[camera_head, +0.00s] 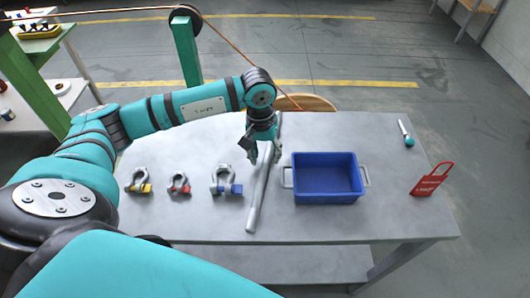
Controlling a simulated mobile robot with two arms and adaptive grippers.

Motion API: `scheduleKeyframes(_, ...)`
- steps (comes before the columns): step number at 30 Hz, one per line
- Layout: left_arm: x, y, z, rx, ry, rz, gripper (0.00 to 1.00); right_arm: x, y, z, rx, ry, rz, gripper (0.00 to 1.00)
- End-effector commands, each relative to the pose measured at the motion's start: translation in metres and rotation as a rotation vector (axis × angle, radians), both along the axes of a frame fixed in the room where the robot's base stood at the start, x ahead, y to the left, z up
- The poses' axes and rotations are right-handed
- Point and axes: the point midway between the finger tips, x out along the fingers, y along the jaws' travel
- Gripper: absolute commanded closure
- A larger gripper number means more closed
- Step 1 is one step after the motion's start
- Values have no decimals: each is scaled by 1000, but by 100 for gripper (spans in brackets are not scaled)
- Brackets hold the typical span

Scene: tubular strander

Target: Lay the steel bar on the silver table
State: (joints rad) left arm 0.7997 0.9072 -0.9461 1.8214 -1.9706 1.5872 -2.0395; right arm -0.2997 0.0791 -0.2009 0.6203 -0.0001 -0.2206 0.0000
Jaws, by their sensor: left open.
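The steel bar (257,197) is a long grey rod lying lengthwise on the silver table (310,225), between the shackles and the blue bin. Its near end is close to the table's front edge. Its far part passes behind my left gripper (264,157). That gripper points down over the bar's middle with its fingers apart, one on each side of the bar as seen here. I cannot tell whether the fingers touch it. My right gripper is not in view.
A blue bin (326,199) with side handles stands right of the bar. Shackles with yellow (139,181), red (179,184) and blue (226,181) pins sit to the left. A green-handled tool (407,137) and a red tag (432,180) lie at the right. A green post (187,52) stands behind.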

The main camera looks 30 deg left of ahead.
Motion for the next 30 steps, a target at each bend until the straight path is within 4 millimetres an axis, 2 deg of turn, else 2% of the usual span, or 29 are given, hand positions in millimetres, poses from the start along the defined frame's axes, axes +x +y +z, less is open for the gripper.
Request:
scheduleKeyframes(1, 0, 0, 12, -1, 0, 0, 56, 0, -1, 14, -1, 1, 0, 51)
scheduleKeyframes(3, 2, 2, 20, 0, -8, 1, 56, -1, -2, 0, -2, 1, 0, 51)
scheduleKeyframes(9, 0, 5, 68, 0, -8, 1, 56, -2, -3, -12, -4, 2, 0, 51)
scheduleKeyframes(15, -1, 7, 105, -1, -4, 0, 56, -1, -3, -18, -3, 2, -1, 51)
scheduleKeyframes(21, -2, 9, 122, -1, 0, 0, 56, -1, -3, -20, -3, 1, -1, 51)
scheduleKeyframes(30, -3, 9, 124, 0, 1, 0, 56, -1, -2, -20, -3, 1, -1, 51)
